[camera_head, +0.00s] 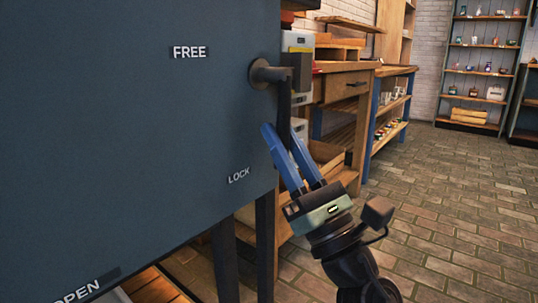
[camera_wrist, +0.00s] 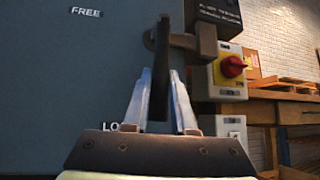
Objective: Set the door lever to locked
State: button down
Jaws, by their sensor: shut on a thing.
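The dark door lever (camera_head: 284,103) is mounted by a round pivot on the right edge of a blue-grey door panel. Its handle hangs about straight down. My gripper (camera_head: 281,130) reaches up from below, and its two blue fingers are shut on the lower part of the lever. In the wrist view the lever (camera_wrist: 158,88) stands between the fingertips (camera_wrist: 161,72). The FREE label (camera_head: 190,52) is on the panel, left of and above the pivot. The LOCK label (camera_head: 239,175) is lower on the panel, left of my fingers. The lever's lower end is partly hidden.
An OPEN label (camera_head: 85,291) shows at the panel's lower edge. A control box with a red knob (camera_wrist: 233,66) stands just right of the lever. A wooden workbench (camera_head: 345,90) is behind, and shelves (camera_head: 484,60) stand at the far right. The brick floor (camera_head: 450,200) at right is clear.

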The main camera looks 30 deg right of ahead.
jog(key=shift+w+d+n+y+b, duration=0.1)
jog(key=shift+d+n+y+b, duration=0.15)
jog(key=shift+n+y, duration=0.45)
jog(key=c, duration=0.7)
grip_release()
jog(key=shift+c, duration=0.2)
jog(key=p+v, duration=0.3)
jog(key=v, duration=1)
